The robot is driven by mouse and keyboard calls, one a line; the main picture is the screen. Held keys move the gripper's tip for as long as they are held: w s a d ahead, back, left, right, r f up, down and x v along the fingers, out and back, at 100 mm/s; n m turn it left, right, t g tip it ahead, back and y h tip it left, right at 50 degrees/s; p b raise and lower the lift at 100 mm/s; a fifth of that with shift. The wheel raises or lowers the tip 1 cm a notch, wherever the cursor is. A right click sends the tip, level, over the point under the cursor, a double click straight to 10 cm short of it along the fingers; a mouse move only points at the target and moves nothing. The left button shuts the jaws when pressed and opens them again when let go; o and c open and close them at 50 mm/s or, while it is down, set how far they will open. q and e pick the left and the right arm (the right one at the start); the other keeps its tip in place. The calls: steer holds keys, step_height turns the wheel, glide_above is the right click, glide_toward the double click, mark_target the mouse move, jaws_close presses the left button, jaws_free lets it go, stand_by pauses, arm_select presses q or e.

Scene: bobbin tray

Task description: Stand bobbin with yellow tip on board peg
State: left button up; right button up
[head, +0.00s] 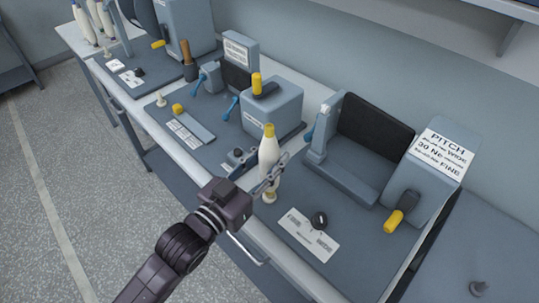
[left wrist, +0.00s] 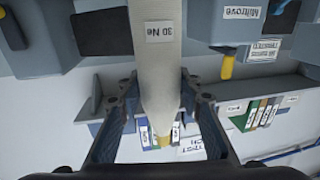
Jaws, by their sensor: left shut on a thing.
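The bobbin (head: 268,153) is pale cream with a yellow tip and stands about upright in the head view. My left gripper (head: 270,178) is shut on its lower part. In the left wrist view the bobbin (left wrist: 160,55) carries a "30 Ne" label and passes between the fingers of the gripper (left wrist: 155,85). A small cream foot (head: 269,197) shows just under the gripper; I cannot tell whether it is a peg or the bobbin's own end. A small cream peg (head: 162,99) stands on the bench at the left. My right gripper is not in view.
A grey box with a yellow handle (head: 257,84) stands behind the bobbin. A grey holder with a dark panel (head: 375,128) and a "PITCH" sign (head: 441,151) are to the right.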

arm_select(q)
steer(key=shift+f+b, duration=0.5)
steer(key=shift+f, duration=0.4)
steer(key=o, duration=1.3)
steer(key=v, duration=1.2)
